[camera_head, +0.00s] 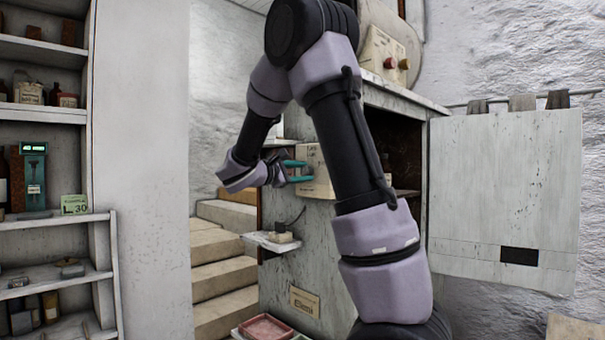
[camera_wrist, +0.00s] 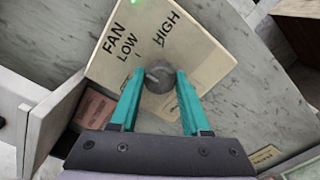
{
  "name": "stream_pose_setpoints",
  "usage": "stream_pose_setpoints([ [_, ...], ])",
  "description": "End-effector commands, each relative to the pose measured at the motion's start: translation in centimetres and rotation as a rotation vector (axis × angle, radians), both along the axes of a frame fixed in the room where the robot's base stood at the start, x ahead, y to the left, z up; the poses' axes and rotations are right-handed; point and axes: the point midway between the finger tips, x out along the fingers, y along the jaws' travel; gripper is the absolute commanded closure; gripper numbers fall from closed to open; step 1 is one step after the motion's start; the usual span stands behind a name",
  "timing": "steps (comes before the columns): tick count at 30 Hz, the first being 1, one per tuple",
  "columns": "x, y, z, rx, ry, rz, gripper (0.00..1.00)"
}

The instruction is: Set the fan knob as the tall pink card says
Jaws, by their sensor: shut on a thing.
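The fan knob (camera_wrist: 160,79) is a round grey dial on a cream panel (camera_wrist: 185,45) marked FAN, LOW and HIGH. A pale mark on the knob points up and left, roughly toward LOW. A small green light glows at the panel's top edge. My gripper (camera_wrist: 158,82) is shut on the knob, with a teal finger on each side. In the head view, my gripper (camera_head: 291,172) reaches the panel (camera_head: 315,165) on the cabinet side; the knob is not clear there.
A small shelf (camera_head: 270,241) juts out below the panel, and a tan card (camera_head: 304,302) is on the cabinet lower down. A reddish tray (camera_head: 265,328) lies at the bottom. Steps (camera_head: 222,265) rise behind. Shelves (camera_head: 50,222) at left hold bottles and a green card (camera_head: 75,205).

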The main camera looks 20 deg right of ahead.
Motion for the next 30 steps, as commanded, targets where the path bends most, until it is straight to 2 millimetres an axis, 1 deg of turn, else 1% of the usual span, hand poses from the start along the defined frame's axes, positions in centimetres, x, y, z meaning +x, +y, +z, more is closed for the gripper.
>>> stream_pose_setpoints([
  [16, -0.04, 0.03, -0.08, 0.008, -0.019, -0.001, 1.00],
  [17, -0.04, 0.03, -0.08, 0.008, -0.019, -0.001, 0.42],
  [18, -0.04, 0.03, -0.08, 0.008, -0.019, -0.001, 0.26],
  [19, -0.03, 0.03, -0.07, 0.008, -0.019, -0.001, 0.23],
  [27, -0.02, 0.04, -0.03, 0.007, -0.020, 0.000, 0.23],
  [30, -0.14, 0.46, -0.03, 0.008, -0.021, 0.001, 0.23],
])
